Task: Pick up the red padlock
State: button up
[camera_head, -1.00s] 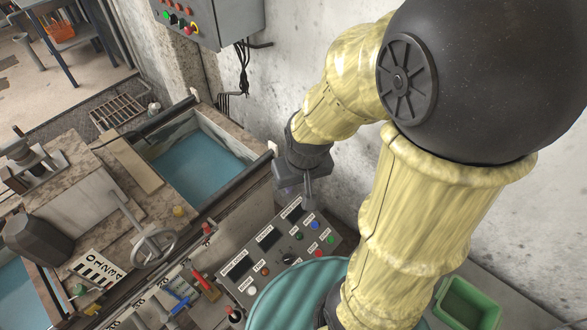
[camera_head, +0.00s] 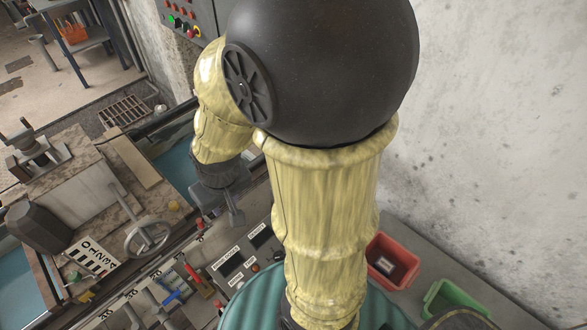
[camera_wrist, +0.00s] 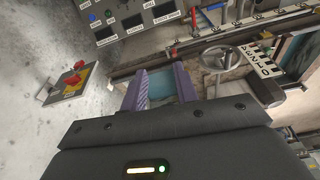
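My gripper (camera_wrist: 162,78) shows in the wrist view with its two purple fingers apart and nothing between them. In the head view, the dark end of my arm is over the blue-water trough, beside the console. In the wrist view, a yellow plate with red parts (camera_wrist: 72,81) is at the left against the grey wall, apart from my fingers. One of these red parts may be the red padlock, but they are too small to tell. No padlock can be clearly made out in the head view, where my arm hides part of the console.
The button console (camera_head: 243,258) lies below my arm. A red bin (camera_head: 404,250) with a dark labelled item and a green bin (camera_head: 432,298) stand at right. A handwheel (camera_head: 148,238) and red and blue levers are at left. The wall is bare at right.

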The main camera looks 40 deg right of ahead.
jog(key=shift+a, duration=0.2)
jog(key=w+d+f+m+t+h+b, duration=0.2)
jog(key=w+d+f+m+b, duration=0.25)
jog(key=f, duration=0.55)
jog(key=w+d+f+m+t+h+b, duration=0.1)
jog(key=w+d+f+m+b, duration=0.35)
jog(key=f, duration=0.55)
jog(key=s+d+f+t+h+b, duration=0.2)
jog(key=d+f+t+h+b, duration=0.1)
jog(key=d+f+h+b, duration=0.2)
jog(key=s+d+f+m+t+h+b, duration=0.1)
jog(key=s+d+f+t+h+b, duration=0.2)
jog(key=d+f, duration=0.6)
jog(key=d+h+b, duration=0.2)
jog(key=b, duration=0.1)
jog(key=shift+s+f+h+b, duration=0.25)
jog(key=shift+f+h+b, duration=0.1)
jog(key=shift+h, duration=0.05)
